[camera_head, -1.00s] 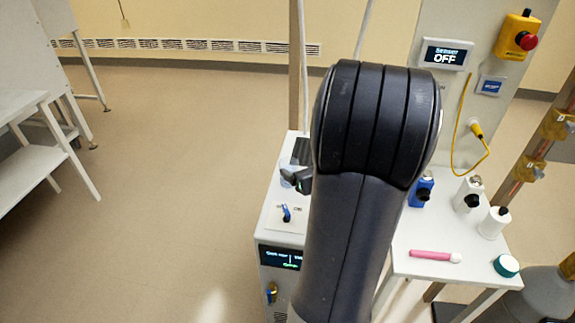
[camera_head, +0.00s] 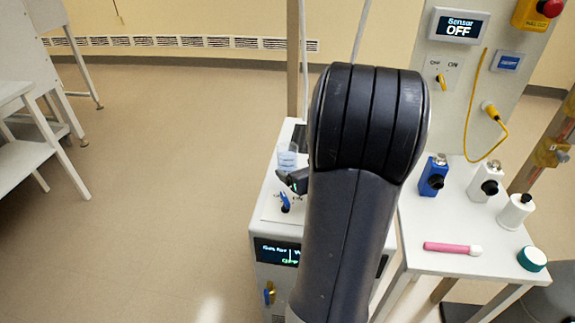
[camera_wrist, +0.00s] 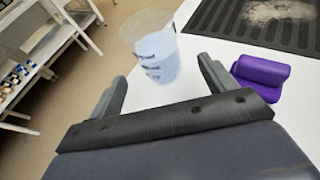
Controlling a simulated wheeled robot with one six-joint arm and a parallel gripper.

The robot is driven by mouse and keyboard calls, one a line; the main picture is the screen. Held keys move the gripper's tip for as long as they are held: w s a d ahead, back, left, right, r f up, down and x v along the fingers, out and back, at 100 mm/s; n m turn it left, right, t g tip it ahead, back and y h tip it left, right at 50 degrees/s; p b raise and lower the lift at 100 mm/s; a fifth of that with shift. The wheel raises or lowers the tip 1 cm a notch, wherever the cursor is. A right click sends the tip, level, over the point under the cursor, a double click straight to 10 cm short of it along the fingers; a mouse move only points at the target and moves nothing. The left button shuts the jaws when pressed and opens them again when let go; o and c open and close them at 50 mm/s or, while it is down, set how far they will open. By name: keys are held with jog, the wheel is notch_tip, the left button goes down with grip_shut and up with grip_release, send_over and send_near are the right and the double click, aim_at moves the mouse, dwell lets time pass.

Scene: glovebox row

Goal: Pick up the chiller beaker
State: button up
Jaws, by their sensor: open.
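The chiller beaker (camera_wrist: 153,50) is a clear, tilted-looking cup with dark markings and pale blue contents in the wrist view. It stands on the white top of the chiller, just beyond and between my gripper's fingers. My gripper (camera_wrist: 160,88) is open and empty, with a finger on each side of the beaker's line. In the head view the beaker (camera_head: 287,158) shows small on the white unit, just behind my gripper (camera_head: 290,179). My arm hides much of the unit there.
A purple block (camera_wrist: 260,75) and a dark ribbed tray (camera_wrist: 270,25) lie right of the beaker. A blue switch (camera_head: 285,201) stands on the unit's front top. The side table (camera_head: 430,262) holds bottles and a pink tube (camera_head: 452,248). Open floor lies left.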

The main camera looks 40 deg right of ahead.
aim_at(293, 166)
jog(key=x, duration=0.6)
jog(key=shift+c, duration=0.5)
jog(key=c, duration=1)
